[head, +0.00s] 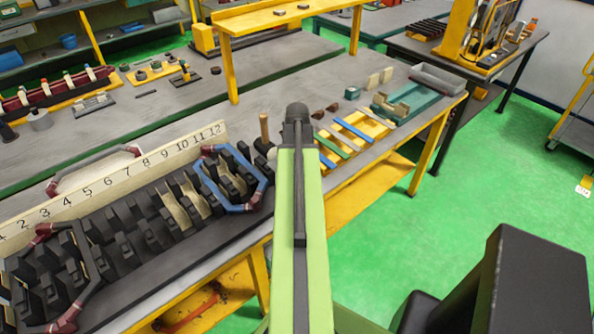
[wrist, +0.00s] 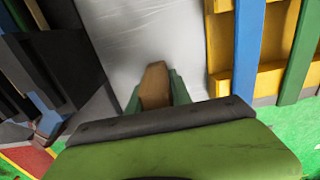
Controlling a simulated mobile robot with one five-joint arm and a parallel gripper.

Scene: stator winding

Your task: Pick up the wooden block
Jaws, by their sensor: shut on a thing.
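In the wrist view the wooden block (wrist: 155,80) is a small brown piece standing between the two green fingers of my gripper (wrist: 156,92). The fingers are shut on it, one on each side. The grey tabletop (wrist: 165,35) shows behind it. I cannot tell whether the block touches the table or is lifted. In the head view my arm's green link and dark end cover the gripper and the block.
A black stator rack (head: 150,232) with a numbered board and a blue coil (head: 238,207) stands left of my arm. A yellow tray with blue and green strips (head: 352,132) lies to the right. Beyond it are a teal fixture (head: 385,111) and a grey bin (head: 437,79).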

